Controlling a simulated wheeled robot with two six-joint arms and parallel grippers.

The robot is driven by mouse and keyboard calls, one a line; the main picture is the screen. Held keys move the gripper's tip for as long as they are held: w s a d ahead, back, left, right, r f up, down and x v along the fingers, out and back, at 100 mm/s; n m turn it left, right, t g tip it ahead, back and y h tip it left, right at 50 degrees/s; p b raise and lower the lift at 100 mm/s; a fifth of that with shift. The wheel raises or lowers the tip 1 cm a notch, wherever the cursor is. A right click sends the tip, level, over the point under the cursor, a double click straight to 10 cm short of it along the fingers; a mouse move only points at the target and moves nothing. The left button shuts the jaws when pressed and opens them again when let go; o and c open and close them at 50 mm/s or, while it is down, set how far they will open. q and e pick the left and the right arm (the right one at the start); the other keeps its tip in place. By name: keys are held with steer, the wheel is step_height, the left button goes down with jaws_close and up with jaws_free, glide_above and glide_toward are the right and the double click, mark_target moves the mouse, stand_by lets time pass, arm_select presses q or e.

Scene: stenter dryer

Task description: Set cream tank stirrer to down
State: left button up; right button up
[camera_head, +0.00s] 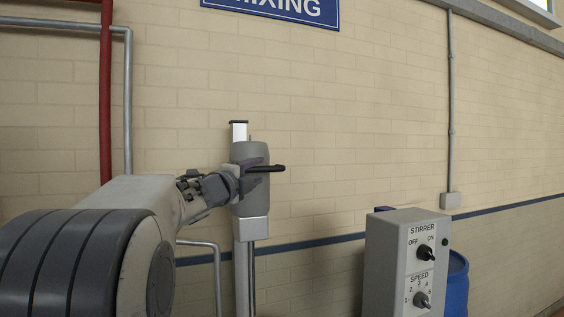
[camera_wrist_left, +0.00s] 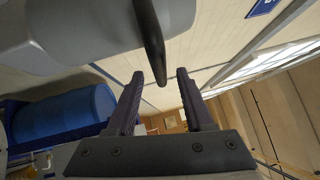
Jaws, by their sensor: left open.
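The stirrer is a grey motor head (camera_head: 250,203) on a pale upright column (camera_head: 239,131) by the brick wall, with a black handle (camera_head: 268,168) sticking out to the right. My left gripper (camera_head: 257,170) is at the motor head, in front of the handle's base. In the left wrist view, the open purple fingers (camera_wrist_left: 160,76) stand either side of the black handle (camera_wrist_left: 150,38), with gaps showing. The grey motor head (camera_wrist_left: 80,38) fills the upper left there. The tank is not clearly seen. My right gripper is not in view.
A grey control box (camera_head: 391,262) labelled STIRRER and SPEED stands to the right, with a blue drum (camera_head: 457,285) behind it. A red pipe (camera_head: 106,90) and grey pipes run along the wall at left. The space between stirrer and control box looks clear.

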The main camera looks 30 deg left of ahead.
mark_target(267, 167)
arm_select(q)
steer(key=w+p, duration=0.1)
steer(key=w, duration=0.1)
steer(key=w+r, duration=0.1)
steer(key=w, duration=0.1)
steer(key=shift+w+a+p, duration=0.1)
steer(key=shift+w+p, duration=0.2)
steer(key=shift+p, duration=0.1)
steer(key=shift+w, duration=0.8)
jaws_close()
steer(key=shift+f, duration=0.1)
stand_by(0.3)
